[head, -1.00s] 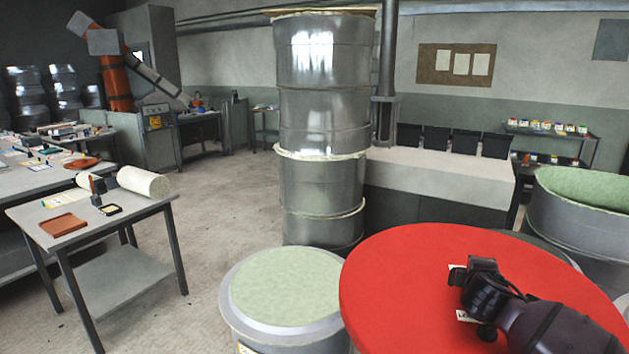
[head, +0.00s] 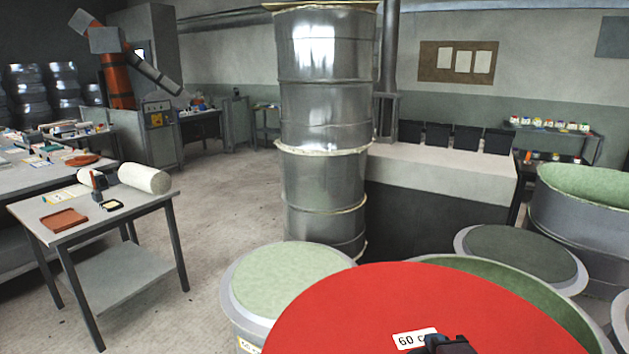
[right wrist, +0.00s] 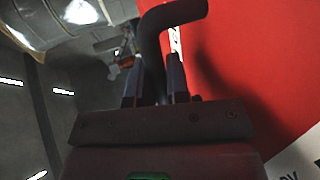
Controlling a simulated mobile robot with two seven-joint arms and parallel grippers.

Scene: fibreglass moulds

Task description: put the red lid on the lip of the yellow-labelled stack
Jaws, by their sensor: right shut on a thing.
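The red lid (head: 390,302) is a large flat disc at the bottom of the head view, with a white "60 c" label (head: 415,338). It also fills the right side of the right wrist view (right wrist: 245,65). My right gripper (head: 447,346) is shut on the lid's dark curved handle (right wrist: 165,25). Left of the lid stands a grey mould stack with a pale green top (head: 285,278). A partly cut-off yellow-edged label (head: 249,346) shows on its side. The lid overlaps this stack's right edge in the picture; I cannot tell the height between them. My left gripper is out of view.
An open green-lined mould (head: 545,300) lies behind the lid, with a dark-topped round mould (head: 522,250) beyond. Another green-lined mould (head: 590,190) stands at right. A tall grey mould stack (head: 325,130) rises ahead. A small table (head: 95,225) is at left; floor between is clear.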

